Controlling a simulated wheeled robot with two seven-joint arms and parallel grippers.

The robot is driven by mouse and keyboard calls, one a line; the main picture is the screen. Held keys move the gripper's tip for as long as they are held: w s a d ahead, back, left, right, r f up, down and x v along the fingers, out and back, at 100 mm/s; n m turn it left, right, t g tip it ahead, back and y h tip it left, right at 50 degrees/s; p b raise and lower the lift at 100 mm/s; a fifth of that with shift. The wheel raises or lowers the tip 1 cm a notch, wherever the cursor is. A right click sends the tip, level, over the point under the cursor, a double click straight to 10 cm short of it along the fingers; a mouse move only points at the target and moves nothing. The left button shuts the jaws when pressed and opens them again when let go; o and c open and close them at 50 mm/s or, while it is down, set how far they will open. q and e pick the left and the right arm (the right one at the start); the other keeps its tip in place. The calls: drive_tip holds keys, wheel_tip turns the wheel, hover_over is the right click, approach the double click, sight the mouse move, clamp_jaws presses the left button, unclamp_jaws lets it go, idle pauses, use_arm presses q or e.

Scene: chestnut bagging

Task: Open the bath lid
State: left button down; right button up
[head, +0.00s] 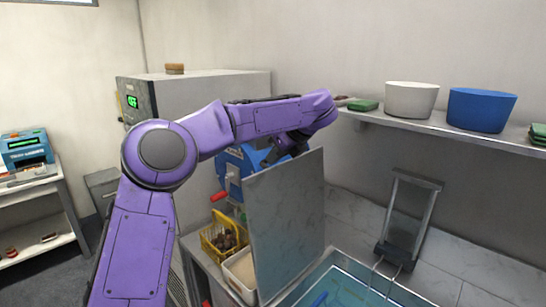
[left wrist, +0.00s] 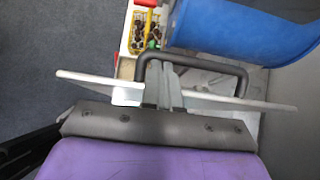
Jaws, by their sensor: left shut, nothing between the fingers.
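The bath lid (head: 287,222) is a grey metal panel standing upright, close to vertical, at the left side of the bath (head: 350,290). The bath is open, with bluish water showing. In the left wrist view the lid (left wrist: 90,79) shows nearly edge-on, with a dark U-shaped handle (left wrist: 205,62). My left gripper (head: 290,150) is at the lid's upper edge, partly hidden behind my arm and the lid. In the left wrist view its fingers (left wrist: 166,82) are shut and empty, overlapping the handle's loop; contact cannot be told. My right gripper is not in view.
A blue machine (head: 232,165) with a red handle and a yellow basket (head: 222,240) of chestnuts stand behind the lid. A white container (head: 240,272) is beside it. A wall shelf (head: 440,126) holds a white bowl (head: 411,98) and a blue bowl (head: 481,109).

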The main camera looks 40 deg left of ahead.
use_arm(q)
drive_tip(key=v, duration=1.3)
drive_tip(key=shift+r+b, duration=0.2)
drive_tip(key=shift+b, duration=0.25)
drive_tip(key=shift+w+a, duration=0.1)
drive_tip(key=shift+a, duration=0.05)
